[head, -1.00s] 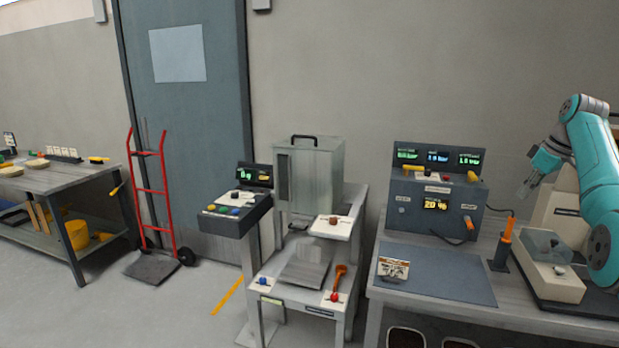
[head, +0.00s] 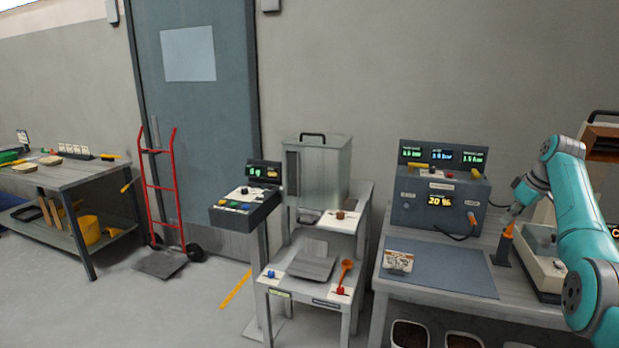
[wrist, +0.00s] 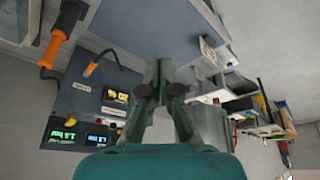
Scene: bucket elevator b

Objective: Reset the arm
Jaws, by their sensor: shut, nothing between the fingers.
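My teal arm comes in from the right in the head view, bent at the elbow. My gripper (head: 517,208) points down and left, in front of the wall near the orange-handled tool, which it partly overlaps in the picture. In the wrist view my gripper's dark fingers (wrist: 160,72) show at the centre, shut with nothing held. The wrist view looks tilted, with the instrument box (wrist: 95,100) to the left and the blue-grey mat (wrist: 165,28) above the fingers.
The instrument box (head: 440,203) with lit displays stands on the bench behind the mat (head: 440,270). The orange-handled tool (head: 507,243) stands upright in a dark holder. A metal hopper (head: 322,170) stands left of the bench. A red hand truck (head: 163,190) is by the door.

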